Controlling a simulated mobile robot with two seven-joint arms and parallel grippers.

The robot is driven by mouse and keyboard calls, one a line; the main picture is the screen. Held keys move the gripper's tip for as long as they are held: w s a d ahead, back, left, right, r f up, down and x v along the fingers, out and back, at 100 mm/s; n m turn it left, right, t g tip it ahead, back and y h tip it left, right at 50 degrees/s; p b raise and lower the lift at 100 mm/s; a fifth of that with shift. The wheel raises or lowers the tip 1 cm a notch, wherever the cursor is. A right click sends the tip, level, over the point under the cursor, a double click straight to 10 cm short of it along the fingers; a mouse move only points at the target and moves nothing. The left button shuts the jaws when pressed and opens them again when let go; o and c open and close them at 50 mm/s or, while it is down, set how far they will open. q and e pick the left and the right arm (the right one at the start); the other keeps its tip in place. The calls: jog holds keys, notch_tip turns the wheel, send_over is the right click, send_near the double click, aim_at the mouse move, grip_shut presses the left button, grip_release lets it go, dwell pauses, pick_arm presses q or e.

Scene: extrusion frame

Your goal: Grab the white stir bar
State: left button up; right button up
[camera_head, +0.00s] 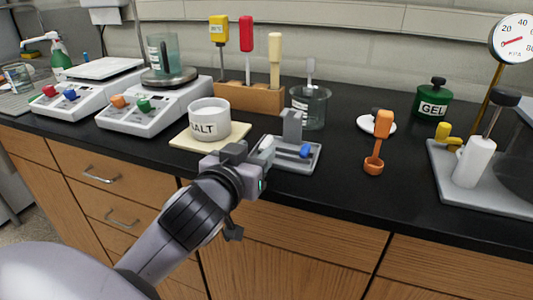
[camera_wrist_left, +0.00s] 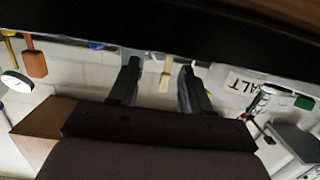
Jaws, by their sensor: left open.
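A pale whitish stick with a flat top (camera_head: 310,70) stands in a clear glass beaker (camera_head: 312,110) behind my left gripper; it is the nearest match I see to a white stir bar, but I cannot be sure. My left gripper (camera_head: 266,154) is over the counter's front part, between the SALT jar and a small grey stand, apart from the stick. In the left wrist view its two dark fingers (camera_wrist_left: 158,72) are spread with nothing between them; that view is upside down. My right gripper is not in view.
The grey stand with a blue part (camera_head: 300,160) is close beside my left gripper. The white SALT jar (camera_head: 209,118) sits on a cream pad. A wooden rack (camera_head: 250,97) holds yellow, red and beige tools.

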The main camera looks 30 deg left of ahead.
aim_at(263, 144)
pick_arm(q)
jog(key=b, duration=0.2)
jog(key=shift+w+f+b, duration=0.2)
jog(key=shift+b, duration=0.15)
jog(key=shift+r+x, duration=0.15)
jog(key=shift+x, duration=0.8)
jog(key=shift+r+x, duration=0.15)
jog(key=shift+x, duration=0.75)
grip_shut()
